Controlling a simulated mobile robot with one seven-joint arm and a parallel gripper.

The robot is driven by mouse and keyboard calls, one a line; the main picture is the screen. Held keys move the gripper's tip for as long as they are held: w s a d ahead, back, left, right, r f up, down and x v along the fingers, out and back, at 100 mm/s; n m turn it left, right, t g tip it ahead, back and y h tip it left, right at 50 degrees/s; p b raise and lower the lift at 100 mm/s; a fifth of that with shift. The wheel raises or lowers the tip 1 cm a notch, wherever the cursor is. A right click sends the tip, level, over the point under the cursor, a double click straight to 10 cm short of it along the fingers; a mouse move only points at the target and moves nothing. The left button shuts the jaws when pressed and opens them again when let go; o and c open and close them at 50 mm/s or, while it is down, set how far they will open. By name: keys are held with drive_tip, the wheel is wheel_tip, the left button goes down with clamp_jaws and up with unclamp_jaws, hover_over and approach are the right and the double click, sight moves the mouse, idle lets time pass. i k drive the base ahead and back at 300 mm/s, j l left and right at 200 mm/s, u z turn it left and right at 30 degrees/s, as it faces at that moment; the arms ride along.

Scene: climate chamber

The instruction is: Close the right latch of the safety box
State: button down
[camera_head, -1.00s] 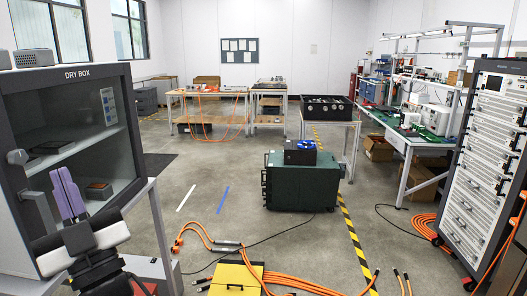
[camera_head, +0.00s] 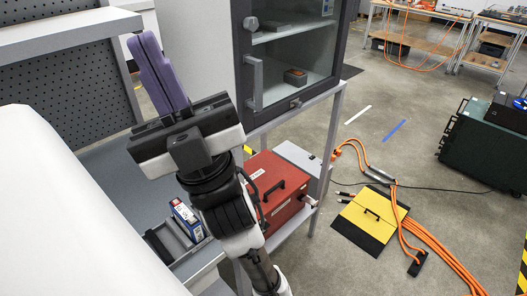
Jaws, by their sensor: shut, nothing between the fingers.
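A red box (camera_head: 283,180) with a black handle and pale labels sits on the low shelf under the dry box. It may be the safety box; no lettering on it is readable. A small pale part shows at its right side, but I cannot tell whether it is a latch or whether it is closed. My gripper (camera_head: 158,72), with purple fingers, points upward at the left of the view. Its fingers are together and empty. It is well apart from the red box, and my arm hides part of the box's left side.
The dry box (camera_head: 290,55) with its glass door and grey handle stands above the red box. A grey case (camera_head: 298,156) is behind the red box. A blue-labelled item (camera_head: 186,220) sits in a holder at left. A yellow panel (camera_head: 374,215) and orange cables (camera_head: 440,262) lie on the floor.

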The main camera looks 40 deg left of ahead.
sight(314, 203)
drive_tip(key=i+l, duration=0.65)
drive_tip(key=i+l+u, duration=0.1)
drive_tip(key=u, duration=0.25)
drive_tip(key=i+l+u, duration=0.1)
drive_tip(key=u, duration=0.25)
drive_tip(key=l+u, duration=0.1)
drive_tip(key=u, duration=1.05)
drive_tip(key=i+l, duration=0.05)
